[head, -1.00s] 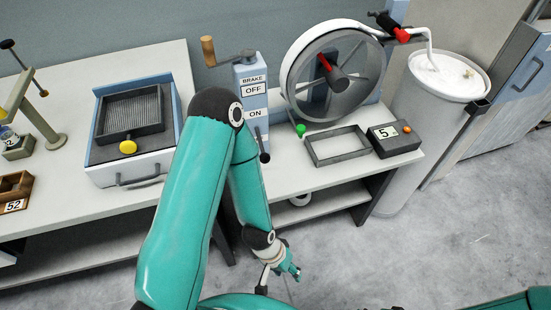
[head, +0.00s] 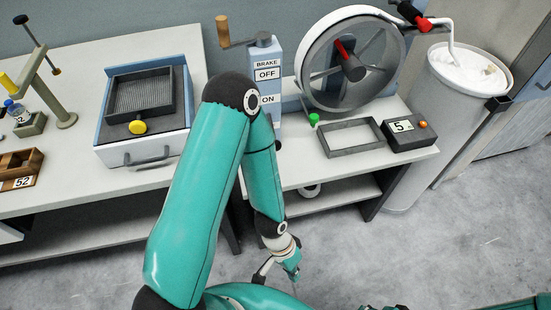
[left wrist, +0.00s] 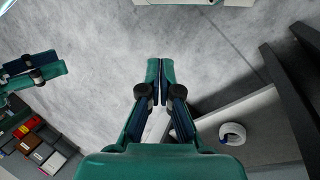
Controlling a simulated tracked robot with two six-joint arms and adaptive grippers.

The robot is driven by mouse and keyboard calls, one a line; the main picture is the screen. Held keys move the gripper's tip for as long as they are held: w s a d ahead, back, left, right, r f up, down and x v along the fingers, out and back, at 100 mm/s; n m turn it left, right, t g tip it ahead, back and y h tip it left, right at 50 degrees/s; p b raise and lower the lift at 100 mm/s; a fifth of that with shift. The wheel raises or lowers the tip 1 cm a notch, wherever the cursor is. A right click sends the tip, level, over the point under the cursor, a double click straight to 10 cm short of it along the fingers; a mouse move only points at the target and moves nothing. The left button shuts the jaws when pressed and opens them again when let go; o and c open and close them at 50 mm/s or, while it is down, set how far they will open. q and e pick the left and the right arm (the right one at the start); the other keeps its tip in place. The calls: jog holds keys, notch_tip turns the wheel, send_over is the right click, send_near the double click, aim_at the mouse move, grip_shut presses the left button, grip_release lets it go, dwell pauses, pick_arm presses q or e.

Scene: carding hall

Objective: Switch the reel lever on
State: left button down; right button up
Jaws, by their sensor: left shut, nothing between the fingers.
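The blue reel post (head: 266,52) stands on the right-hand bench and bears a BRAKE label with OFF above ON. A crank with a wooden grip (head: 223,31) sticks out left from its top. Another gripper, apparently my right (left wrist: 34,72), shows at that view's left edge.
The right-hand bench carries an empty dark frame (head: 352,137) and a box marked 5 (head: 407,133). A white bin (head: 455,95) stands to the right. The left bench holds a blue-and-white drawer unit (head: 145,150). A white roll (left wrist: 232,133) lies on the lower shelf. The floor in front is open.

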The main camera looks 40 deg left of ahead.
pick_arm(q)
jog(key=s+a+f+m+g+y+b, duration=0.45)
jog(key=m+b, duration=0.35)
jog(key=m, duration=0.3)
jog(key=w+a+m+t+y+b, duration=0.35)
jog(key=a+m+y+b, duration=0.25)
jog(key=a+m, duration=0.2)
jog(key=w+a+r+m+t+y+b, duration=0.2)
jog(key=w+r+m+t+y+b, duration=0.5)
jog(key=w+r+t, duration=0.4)
jog(key=w+r+y+b, duration=0.1)
jog(key=w+r, duration=0.2)
jog(key=w, duration=0.2)
jog(key=shift+r+m+t+b, duration=0.3)
jog(key=shift+r+m+t, duration=0.1)
pick_arm(e)
notch_tip(320, 180, down, 24)
